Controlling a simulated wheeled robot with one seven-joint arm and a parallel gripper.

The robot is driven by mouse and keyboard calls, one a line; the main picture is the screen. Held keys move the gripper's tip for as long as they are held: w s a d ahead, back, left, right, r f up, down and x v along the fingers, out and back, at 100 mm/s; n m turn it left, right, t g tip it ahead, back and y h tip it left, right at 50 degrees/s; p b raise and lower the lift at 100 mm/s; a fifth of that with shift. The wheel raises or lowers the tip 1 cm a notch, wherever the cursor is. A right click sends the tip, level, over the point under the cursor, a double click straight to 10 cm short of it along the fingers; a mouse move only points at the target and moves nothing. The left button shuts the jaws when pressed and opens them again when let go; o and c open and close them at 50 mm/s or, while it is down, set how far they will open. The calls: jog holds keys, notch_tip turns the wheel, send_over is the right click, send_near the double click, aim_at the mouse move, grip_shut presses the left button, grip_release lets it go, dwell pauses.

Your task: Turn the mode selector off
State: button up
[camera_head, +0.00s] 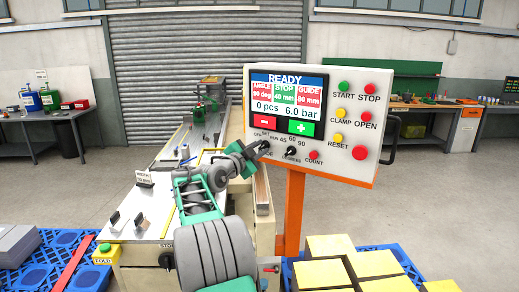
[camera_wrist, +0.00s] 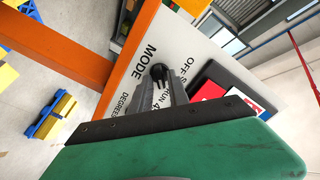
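The mode selector (camera_head: 264,146) is a small black knob at the lower left of the white control panel, with OFF, SET and RUN marked around it. In the wrist view its dark knob (camera_wrist: 159,72) stands beside the word MODE, with OFF to its right and RUN below. My gripper (camera_head: 257,150) is at the panel, its fingertips at the knob. In the wrist view the two grey fingers (camera_wrist: 164,88) lie either side of the knob, with a gap showing panel print. Whether they grip it is unclear. The knob's pointing direction is hard to tell.
The panel's screen (camera_head: 288,101) reads READY, just above the knob. A DEGREES knob (camera_head: 290,151) sits close to the right, with the COUNT button (camera_head: 314,155) beyond. The orange post (camera_head: 291,215) stands below.

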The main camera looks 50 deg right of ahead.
grip_shut()
dwell(0.5)
jog(key=n+b, duration=0.2)
jog(key=shift+f+n, duration=0.15)
jog(key=shift+n, duration=0.25)
jog(key=n+b, duration=0.1)
jog(key=n, duration=0.4)
jog(key=shift+w+b, duration=0.1)
jog(key=shift+b, duration=0.25)
jog(key=shift+w+n+p, duration=0.1)
jog(key=shift+n+p, duration=1.1)
jog(key=shift+n, duration=3.9)
